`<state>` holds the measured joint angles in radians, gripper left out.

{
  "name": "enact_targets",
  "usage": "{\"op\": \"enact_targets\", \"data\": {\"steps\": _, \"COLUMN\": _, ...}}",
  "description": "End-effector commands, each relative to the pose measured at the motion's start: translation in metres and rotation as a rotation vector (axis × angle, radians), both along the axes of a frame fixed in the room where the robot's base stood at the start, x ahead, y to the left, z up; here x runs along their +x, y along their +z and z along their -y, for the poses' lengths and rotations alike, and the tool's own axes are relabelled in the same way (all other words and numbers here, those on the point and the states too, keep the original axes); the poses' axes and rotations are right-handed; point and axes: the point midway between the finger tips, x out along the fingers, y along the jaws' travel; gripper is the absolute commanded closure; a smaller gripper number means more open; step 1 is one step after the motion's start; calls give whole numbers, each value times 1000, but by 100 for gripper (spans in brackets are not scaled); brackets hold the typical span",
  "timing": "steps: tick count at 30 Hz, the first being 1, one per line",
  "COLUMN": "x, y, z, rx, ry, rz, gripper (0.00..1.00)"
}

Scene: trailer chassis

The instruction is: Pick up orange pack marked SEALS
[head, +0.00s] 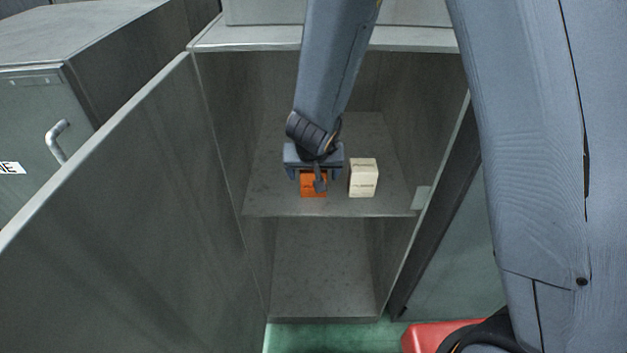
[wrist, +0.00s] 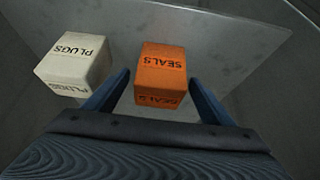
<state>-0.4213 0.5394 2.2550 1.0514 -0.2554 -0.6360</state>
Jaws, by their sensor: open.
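The orange pack marked SEALS (head: 308,189) stands on the upper shelf inside an open grey cabinet. The wrist view shows its lettered top and side (wrist: 161,72). My gripper (head: 313,180) is over the pack in the head view and hides part of it. In the wrist view my gripper (wrist: 160,90) is open, with one finger on each side of the pack's near part. Small gaps show between the fingers and the pack. The pack rests on the shelf.
A cream pack marked PLUGS (wrist: 75,62) stands close to the left finger in the wrist view; in the head view it is right of the orange pack (head: 363,178). The open cabinet door (head: 120,220) is at left. The lower compartment (head: 325,265) looks empty.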

Motion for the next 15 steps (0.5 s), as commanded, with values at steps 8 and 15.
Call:
{"op": "enact_targets", "data": {"steps": 8, "x": 14, "y": -23, "z": 1, "rx": 0, "ry": -1, "rz": 0, "gripper": 23}}
{"op": "enact_targets", "data": {"steps": 15, "x": 13, "y": -22, "z": 1, "rx": 0, "ry": -1, "rz": 0, "gripper": 40}}
